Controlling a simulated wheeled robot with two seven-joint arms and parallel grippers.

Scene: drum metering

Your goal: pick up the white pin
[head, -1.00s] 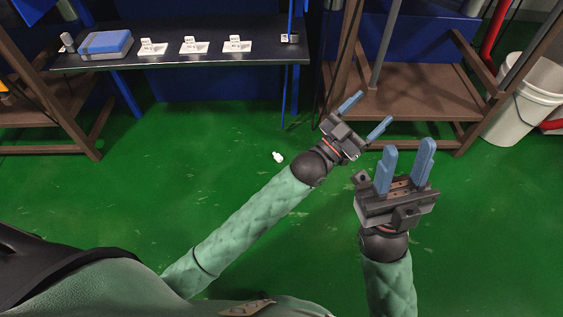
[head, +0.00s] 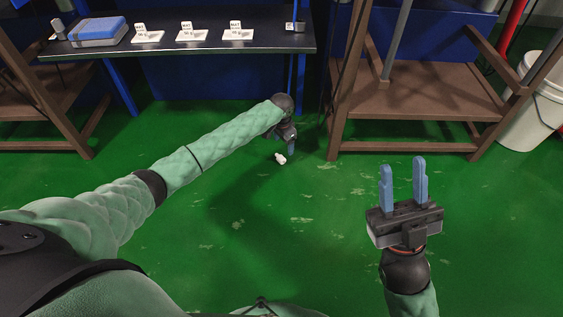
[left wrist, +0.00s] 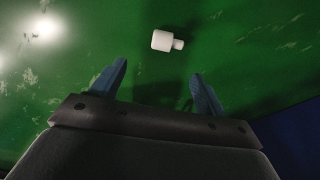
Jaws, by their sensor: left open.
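The white pin (head: 280,158) lies on its side on the green floor, in front of the dark table. In the left wrist view the pin (left wrist: 165,41) shows a thick body with a thinner end to the right. It lies beyond the fingertips, between their lines, and is not touched. My left gripper (head: 291,150) points down close beside the pin in the head view. In the left wrist view its two blue fingers (left wrist: 160,75) are spread with nothing between them. My right gripper (head: 403,165) is at the right, fingers apart and empty.
A dark table (head: 180,45) at the back carries a blue box (head: 98,29) and several white labelled cards. A brown wooden rack (head: 425,105) stands at the back right, with a white bucket (head: 535,110) beside it. The floor around the pin is clear.

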